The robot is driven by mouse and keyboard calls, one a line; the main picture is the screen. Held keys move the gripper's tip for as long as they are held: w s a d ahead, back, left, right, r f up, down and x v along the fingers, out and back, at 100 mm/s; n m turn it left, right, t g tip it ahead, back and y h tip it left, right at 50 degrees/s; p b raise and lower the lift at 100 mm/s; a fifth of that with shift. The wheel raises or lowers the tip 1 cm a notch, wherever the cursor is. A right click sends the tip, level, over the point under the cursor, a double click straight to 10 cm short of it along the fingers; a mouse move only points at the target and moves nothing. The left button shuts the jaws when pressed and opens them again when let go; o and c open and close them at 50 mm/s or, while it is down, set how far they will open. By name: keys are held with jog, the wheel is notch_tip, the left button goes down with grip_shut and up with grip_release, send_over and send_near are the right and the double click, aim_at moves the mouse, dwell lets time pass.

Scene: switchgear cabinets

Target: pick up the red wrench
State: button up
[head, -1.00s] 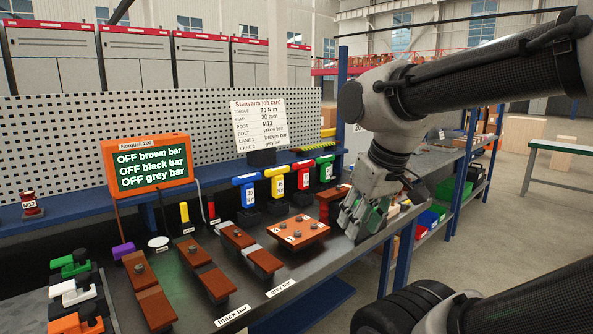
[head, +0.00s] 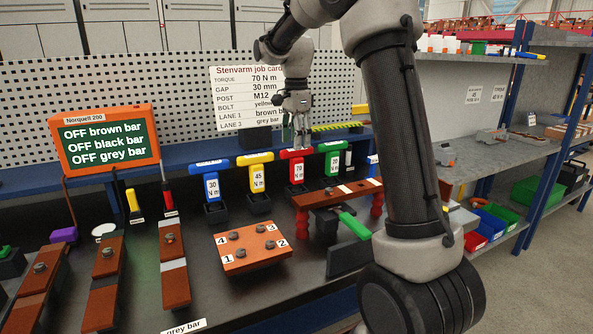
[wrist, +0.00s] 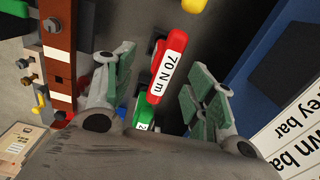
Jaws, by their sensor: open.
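The red wrench (head: 297,170) stands upright in a dark holder at the back of the bench, with a T-shaped top and a white 70 N m label. My gripper (head: 301,141) is open and points down just above the red wrench's top. In the wrist view the red wrench (wrist: 168,72) shows between the open, green-padded fingers of my gripper (wrist: 162,88), with a gap to each side. The fingers do not appear to touch it.
A yellow wrench (head: 259,176) stands left of the red one and a green wrench (head: 333,162) right. A blue wrench (head: 211,182) is farther left. The job card (head: 240,95) is behind. A busbar bridge on red posts (head: 340,193) and a numbered copper plate (head: 252,248) lie in front.

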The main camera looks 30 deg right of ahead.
aim_at(297, 156)
jog(key=shift+w+d+f+m, duration=0.15)
jog(key=shift+w+f+m, duration=0.15)
jog(key=shift+w+f, duration=0.55)
jog(key=f, duration=0.7)
jog(key=shift+s+d, duration=0.25)
jog(key=shift+s, duration=0.05)
grip_shut()
